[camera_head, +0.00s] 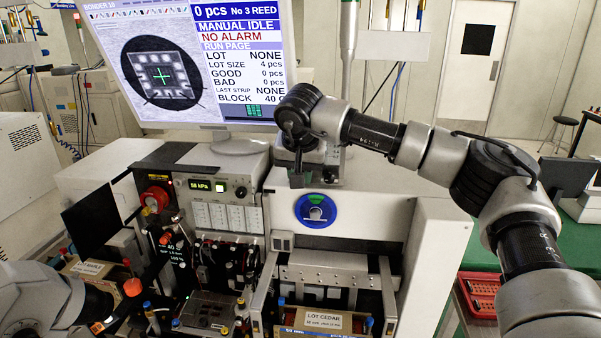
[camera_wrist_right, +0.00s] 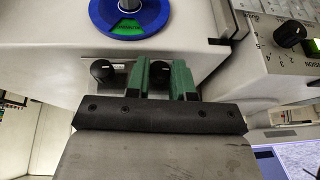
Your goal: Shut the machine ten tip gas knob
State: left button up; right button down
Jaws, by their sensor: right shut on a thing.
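My right gripper (camera_wrist_right: 160,74) has two green fingers, shut on a dark round knob (camera_wrist_right: 158,67) on the light front panel of the machine. The fingers hide part of the knob, so its pointer cannot be read. A second black knob (camera_wrist_right: 102,71) sits beside it on the same labelled strip, apart from the fingers. In the head view my right gripper (camera_head: 297,180) is at the machine's upper front, just above the blue round badge; the knobs are hidden there. The screen (camera_head: 195,65) above reads BONDER 10. My left arm is at the lower left, its fingers not seen.
The blue badge (camera_head: 316,210) is close to the right gripper. A panel with a kPa display (camera_head: 200,185) and a black knob (camera_head: 241,192) is to the left. Boxes, including LOT CEDAR (camera_head: 323,320), stand low in front. A red basket (camera_head: 482,294) is at the right.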

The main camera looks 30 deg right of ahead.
jog(key=shift+f+b, duration=0.25)
jog(key=shift+b, duration=0.15)
jog(key=t+y+b, duration=0.1)
jog(key=b, duration=0.1)
jog(key=y+b, duration=0.1)
jog(key=b, duration=0.1)
jog(key=t+y+b, duration=0.1)
jog(key=b, duration=0.1)
jog(key=shift+s+d+f+m+t+b, duration=0.2)
jog(key=shift+d+f+m+t+b, duration=0.1)
jog(key=shift+m+b, duration=0.1)
jog(key=shift+r+t+y+b, duration=0.3)
jog(key=shift+y+b, duration=0.1)
jog(key=shift+y, duration=0.1)
jog(key=shift+r, duration=0.1)
jog(key=c, duration=1)
grip_release()
jog(key=shift+r, duration=0.1)
